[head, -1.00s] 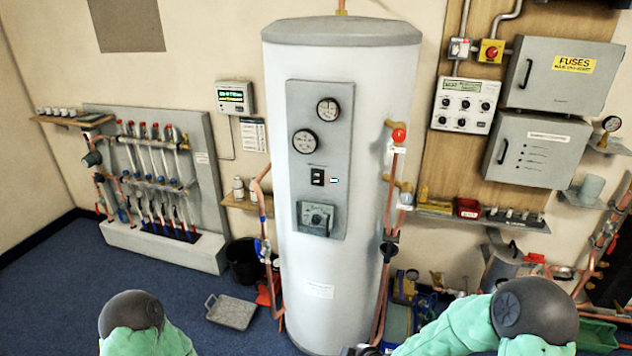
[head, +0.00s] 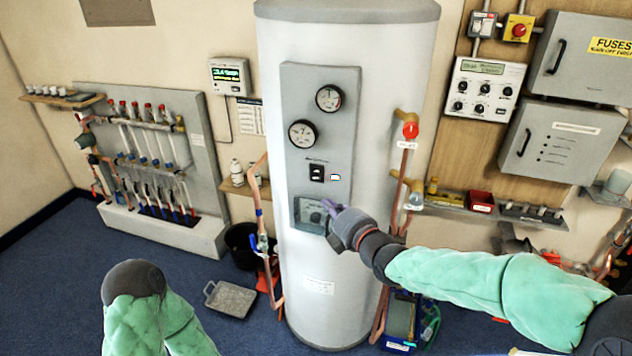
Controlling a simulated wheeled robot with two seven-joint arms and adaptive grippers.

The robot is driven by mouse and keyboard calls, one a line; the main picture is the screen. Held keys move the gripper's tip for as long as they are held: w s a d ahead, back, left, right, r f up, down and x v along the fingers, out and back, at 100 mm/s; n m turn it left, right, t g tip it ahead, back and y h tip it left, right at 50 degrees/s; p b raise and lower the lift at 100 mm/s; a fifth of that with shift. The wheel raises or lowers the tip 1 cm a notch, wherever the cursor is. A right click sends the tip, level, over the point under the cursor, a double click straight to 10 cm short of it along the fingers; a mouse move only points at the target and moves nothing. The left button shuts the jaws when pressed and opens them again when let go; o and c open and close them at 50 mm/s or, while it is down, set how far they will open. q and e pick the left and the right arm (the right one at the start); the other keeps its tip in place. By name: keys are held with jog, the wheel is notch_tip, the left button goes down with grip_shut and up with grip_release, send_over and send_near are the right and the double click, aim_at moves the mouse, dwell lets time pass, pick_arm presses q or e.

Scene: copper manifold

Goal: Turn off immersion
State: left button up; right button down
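The white cylinder (head: 395,110) stands in the middle of the head view with a grey control panel (head: 345,130) on its front. A small black rocker switch (head: 316,173) sits mid-panel below two round gauges, with a small lit display (head: 335,177) to its right. Whether the rocker is on or off is too small to tell. Below it is a grey box with a dial (head: 310,214). My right gripper (head: 331,208) reaches in from the right, its purplish fingers over the dial box's upper right, below the rocker. Contact and finger opening are unclear. Only part of my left arm shows.
Copper pipes with a red-handled valve (head: 410,130) run up the cylinder's right side. More pipes stand on its left. Grey fuse boxes (head: 590,65) and a controller (head: 484,90) hang on the right wall. A grey tray (head: 231,299) lies on the floor.

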aim_at(317, 173)
jog(key=shift+w+d+b+x, duration=0.25)
jog(key=shift+d+x, duration=0.2)
jog(key=shift+x, duration=1.7)
jog(key=shift+w+d+b+x, duration=0.2)
jog(key=shift+d+b+x, duration=0.25)
jog(key=shift+x, duration=1.7)
jog(key=shift+w+d+b+x, duration=0.25)
jog(key=shift+d+x, duration=0.15)
jog(key=shift+x, duration=1.75)
jog(key=shift+f, duration=0.2)
jog(key=shift+w+d+f+b, duration=0.15)
jog(key=shift+w+f+b, duration=0.15)
jog(key=shift+b, duration=0.5)
